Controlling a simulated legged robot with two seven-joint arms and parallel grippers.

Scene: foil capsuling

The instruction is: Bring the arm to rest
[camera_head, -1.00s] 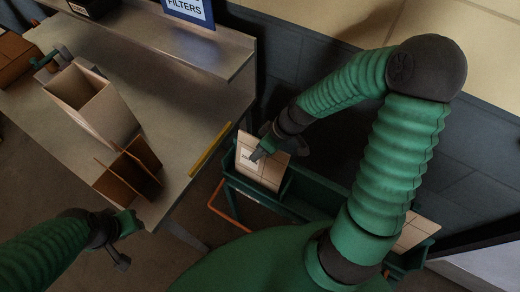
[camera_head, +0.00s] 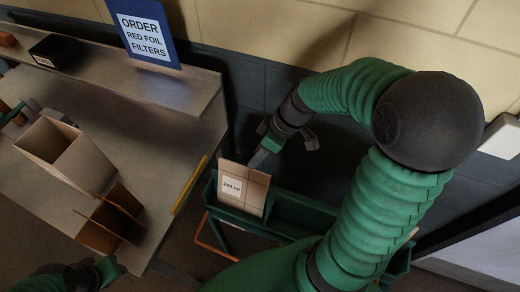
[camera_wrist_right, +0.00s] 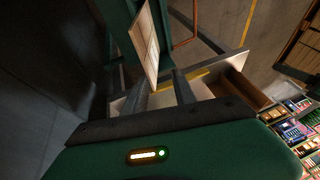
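My right arm bends over the green trough at the right of the head view. Its gripper (camera_head: 284,151) is beside the upper right of an upright tan carton (camera_head: 242,190) with a white label. In the right wrist view its two fingers (camera_wrist_right: 163,92) stand apart with nothing between them, and the carton (camera_wrist_right: 146,45) shows beyond them. In the head view one finger is close to the carton's top edge; I cannot tell whether they touch. My left gripper (camera_head: 110,271) is low at the left, near the table's front edge, and its fingers are unclear.
A green trough (camera_head: 290,218) holds the carton. A metal table (camera_head: 165,165) carries an open tan box (camera_head: 65,155), a brown divider (camera_head: 112,215) and a yellow strip (camera_head: 190,185). A blue sign (camera_head: 143,30) stands on the shelf. The wall is close behind my right arm.

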